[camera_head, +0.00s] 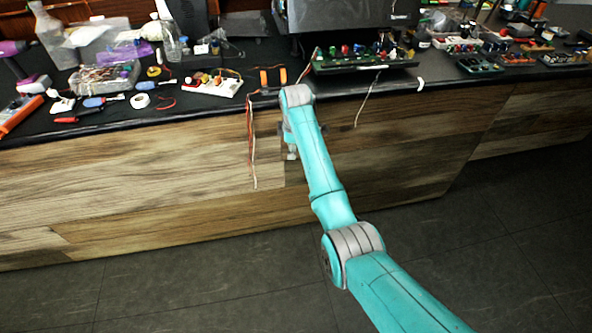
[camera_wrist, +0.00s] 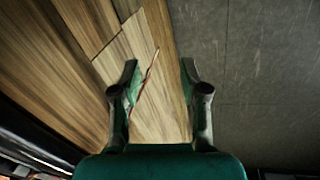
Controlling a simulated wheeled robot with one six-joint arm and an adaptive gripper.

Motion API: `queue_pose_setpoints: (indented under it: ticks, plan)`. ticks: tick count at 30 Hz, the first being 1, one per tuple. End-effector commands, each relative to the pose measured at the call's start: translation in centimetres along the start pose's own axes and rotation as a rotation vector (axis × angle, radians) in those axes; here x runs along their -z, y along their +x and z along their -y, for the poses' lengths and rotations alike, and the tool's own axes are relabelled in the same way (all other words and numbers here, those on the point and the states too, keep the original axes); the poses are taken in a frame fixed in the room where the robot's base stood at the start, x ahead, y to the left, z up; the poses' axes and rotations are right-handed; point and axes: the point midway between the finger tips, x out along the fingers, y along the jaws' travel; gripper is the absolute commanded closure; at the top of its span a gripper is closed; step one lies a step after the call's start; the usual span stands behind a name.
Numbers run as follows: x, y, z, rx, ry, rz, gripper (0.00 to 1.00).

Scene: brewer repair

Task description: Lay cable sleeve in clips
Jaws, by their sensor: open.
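The cable sleeve (camera_head: 251,140) looks like a thin orange, red and white bundle. In the head view it hangs over the counter edge, down the wooden front. Two small orange pieces (camera_head: 273,77) near the counter edge may be the clips; I cannot be sure. My gripper (camera_wrist: 159,68) is open in the wrist view, pointing along the wooden front. A thin reddish strand, likely the sleeve (camera_wrist: 151,68), shows between the fingertips and passes behind the left finger; it does not look gripped. In the head view my gripper is mostly hidden by my arm, right of the sleeve.
A green circuit board (camera_head: 362,64) stands at the counter edge, with a thin pale wire (camera_head: 367,100) hanging below it. A white breadboard (camera_head: 215,87), a tape roll (camera_head: 140,101) and tools crowd the left counter. The floor (camera_head: 180,290) before the counter is clear.

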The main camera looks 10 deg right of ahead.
Motion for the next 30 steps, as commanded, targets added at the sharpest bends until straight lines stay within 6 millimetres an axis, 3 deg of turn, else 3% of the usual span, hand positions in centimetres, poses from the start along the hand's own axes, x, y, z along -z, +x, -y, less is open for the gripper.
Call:
queue_pose_setpoints:
  ticks: [6,13,30]
  plan:
    - [-0.8,3.2,2.1,-0.035,0.049,-0.010,0.56]
    - [-1.5,5.5,3.8,-0.068,0.091,-0.022,0.56]
    - [-1.7,6.5,4.6,-0.084,0.111,-0.028,0.56]
